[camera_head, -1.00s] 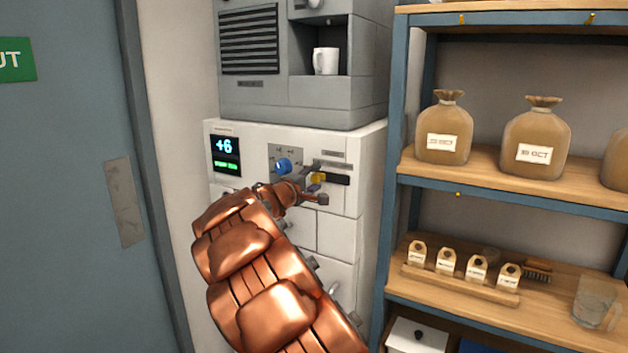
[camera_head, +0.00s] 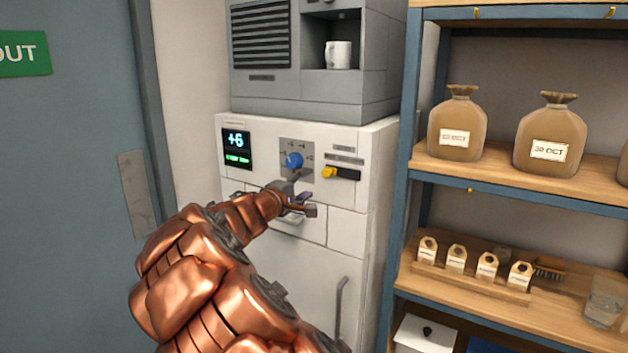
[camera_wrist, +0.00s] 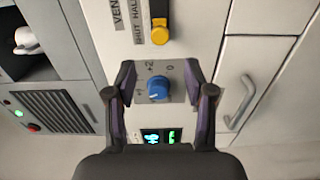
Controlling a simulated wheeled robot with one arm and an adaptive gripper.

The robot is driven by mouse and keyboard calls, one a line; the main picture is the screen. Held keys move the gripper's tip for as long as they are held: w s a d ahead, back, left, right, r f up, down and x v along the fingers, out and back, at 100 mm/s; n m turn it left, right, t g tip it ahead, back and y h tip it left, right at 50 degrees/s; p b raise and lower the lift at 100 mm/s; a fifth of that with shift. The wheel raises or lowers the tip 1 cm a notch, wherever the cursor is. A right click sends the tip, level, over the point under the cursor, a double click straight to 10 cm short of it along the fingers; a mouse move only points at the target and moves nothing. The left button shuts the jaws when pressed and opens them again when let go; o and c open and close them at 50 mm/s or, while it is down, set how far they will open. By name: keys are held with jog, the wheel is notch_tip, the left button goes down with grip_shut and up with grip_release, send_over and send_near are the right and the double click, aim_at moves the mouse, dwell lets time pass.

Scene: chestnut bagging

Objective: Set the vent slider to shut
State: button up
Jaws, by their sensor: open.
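The vent slider has a yellow knob (camera_head: 328,172) at the left end of a dark horizontal slot (camera_head: 347,174) on the white machine's front. In the wrist view the yellow knob (camera_wrist: 159,33) is at the top, at the lower end of the visible slot. In the wrist view my open fingers (camera_wrist: 160,75) frame the blue dial, not the slider.
The blue dial (camera_head: 293,160) sits just left of the slider, and a display (camera_head: 237,147) reading +6 is further left. Drawer and door handles (camera_head: 340,305) stick out below. A shelf unit (camera_head: 409,130) stands close on the right.

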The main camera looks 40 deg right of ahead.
jog(key=shift+v, duration=1)
